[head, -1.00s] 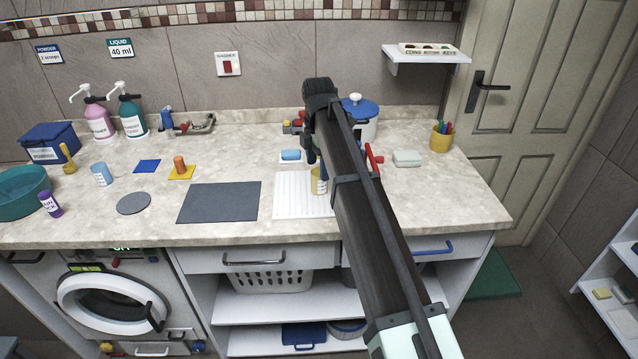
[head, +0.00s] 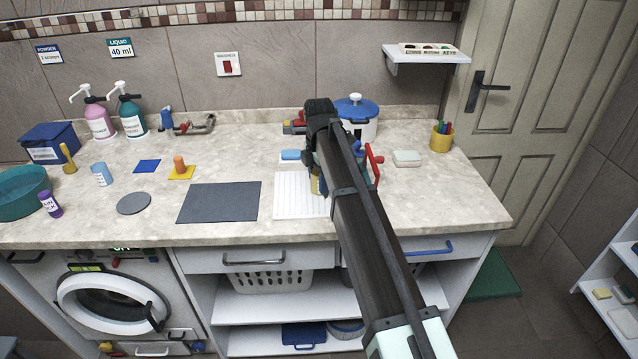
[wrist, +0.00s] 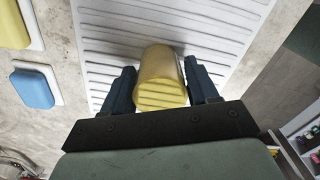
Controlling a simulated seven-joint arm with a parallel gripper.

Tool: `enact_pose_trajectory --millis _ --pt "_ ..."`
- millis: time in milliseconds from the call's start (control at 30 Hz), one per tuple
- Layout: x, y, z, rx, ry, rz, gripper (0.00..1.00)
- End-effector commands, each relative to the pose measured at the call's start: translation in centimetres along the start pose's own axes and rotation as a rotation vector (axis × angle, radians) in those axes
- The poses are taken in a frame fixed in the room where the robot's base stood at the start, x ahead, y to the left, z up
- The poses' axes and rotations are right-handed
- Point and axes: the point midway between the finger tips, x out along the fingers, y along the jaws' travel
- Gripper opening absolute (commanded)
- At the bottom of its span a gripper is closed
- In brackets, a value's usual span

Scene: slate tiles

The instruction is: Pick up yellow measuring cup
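A yellow measuring cup (wrist: 160,80) stands on the white ribbed drying mat (head: 286,196). In the wrist view its ribbed yellow end faces the camera. My gripper (wrist: 161,88) is around it, with one dark finger on the left side and one on the right. Both fingers lie very close to the cup's sides; I cannot tell whether they press on it. In the head view only a sliver of the cup (head: 315,185) shows, as my arm covers most of it.
A blue sponge (head: 290,155) lies just behind the mat, and a dark grey mat (head: 218,202) is to its left. A blue-lidded white pot (head: 357,112) and a pale soap block (head: 407,158) are behind and right.

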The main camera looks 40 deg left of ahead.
Motion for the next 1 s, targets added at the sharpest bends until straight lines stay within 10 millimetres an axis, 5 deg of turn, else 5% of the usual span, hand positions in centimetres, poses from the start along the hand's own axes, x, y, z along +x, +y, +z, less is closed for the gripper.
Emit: enact_pose_trajectory --millis 400,733,1000 --pt "0.0 0.0 0.0 0.0 0.0 0.0 0.21" --pt "-0.9 0.1 0.0 0.0 0.0 0.001 0.2" --pt "-5.3 0.1 0.0 0.0 0.0 0.002 0.2"
